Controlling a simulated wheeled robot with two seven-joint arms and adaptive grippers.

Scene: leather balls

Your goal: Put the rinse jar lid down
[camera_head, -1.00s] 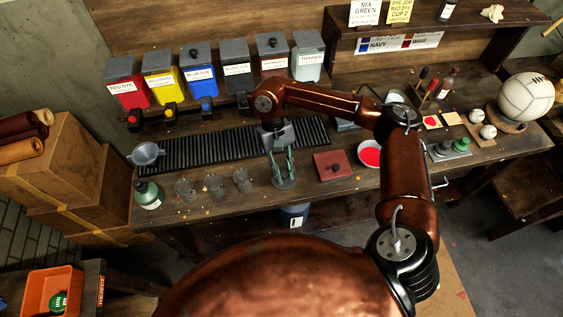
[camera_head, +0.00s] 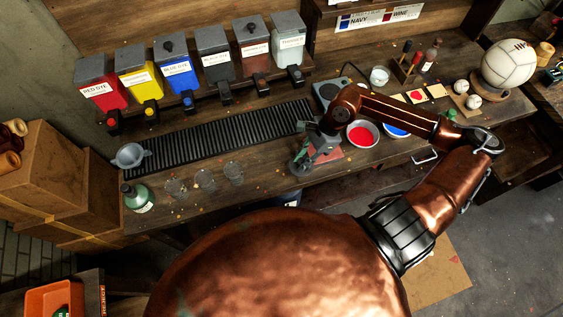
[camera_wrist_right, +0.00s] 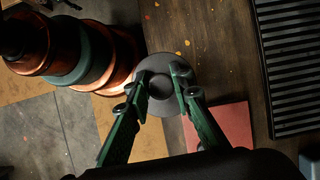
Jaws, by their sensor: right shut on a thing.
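My right gripper (camera_head: 304,158) is shut on the rinse jar lid, low near the front edge of the workbench. In the right wrist view the lid (camera_wrist_right: 160,104) is a round grey disc with a raised middle, between the green fingers of the gripper (camera_wrist_right: 162,84). In the head view the lid (camera_head: 298,171) is mostly hidden by the fingers. I cannot tell whether it touches the bench top. A flat red pad (camera_head: 331,155) lies close by and also shows in the right wrist view (camera_wrist_right: 226,122). My left gripper is not in view.
Clear glasses (camera_head: 205,181) and a green bottle (camera_head: 138,198) stand along the front left of the bench (camera_head: 262,182). Behind is a black ribbed mat (camera_head: 220,138). Bowls of red (camera_head: 361,134) and blue dye (camera_head: 397,129) are to the right. Dye bins line the back.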

